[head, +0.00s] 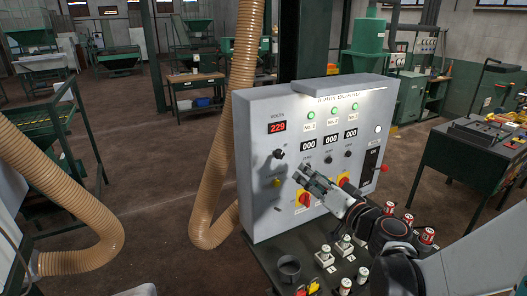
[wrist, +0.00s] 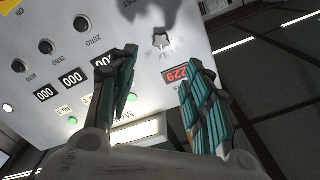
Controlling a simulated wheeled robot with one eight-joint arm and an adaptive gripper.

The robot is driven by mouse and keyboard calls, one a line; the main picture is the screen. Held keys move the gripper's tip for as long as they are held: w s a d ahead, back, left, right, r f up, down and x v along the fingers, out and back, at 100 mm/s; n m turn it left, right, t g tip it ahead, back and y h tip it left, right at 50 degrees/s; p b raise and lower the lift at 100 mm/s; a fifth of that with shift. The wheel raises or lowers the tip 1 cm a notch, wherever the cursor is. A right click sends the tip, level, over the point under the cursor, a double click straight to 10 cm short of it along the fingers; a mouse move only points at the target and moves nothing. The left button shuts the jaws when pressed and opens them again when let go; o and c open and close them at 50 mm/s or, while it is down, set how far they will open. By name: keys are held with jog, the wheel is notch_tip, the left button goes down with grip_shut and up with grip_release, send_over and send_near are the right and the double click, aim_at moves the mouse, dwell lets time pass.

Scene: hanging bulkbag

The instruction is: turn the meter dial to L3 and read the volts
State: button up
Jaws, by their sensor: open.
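The grey main board (head: 255,195) stands upright on a dark bench. Its red volts display (head: 277,127) reads 229; it also shows upside down in the wrist view (wrist: 176,74). The black meter dial (head: 279,154) sits below the display. Its position letters are too small to read. My gripper (head: 299,174) is open and empty in front of the board, right of and below the dial in the head view.
Three counters reading 000 (head: 330,139) and green lamps (head: 334,111) are on the board. Red-and-yellow switches (head: 304,199) sit low on it. A tan hose (head: 230,130) runs along the board's left.

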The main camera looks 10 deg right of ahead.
aim_at(281, 156)
jog(key=x, duration=1.3)
jog(key=shift+w+a, duration=0.2)
jog(key=shift+w, duration=0.15)
jog(key=c, duration=1.1)
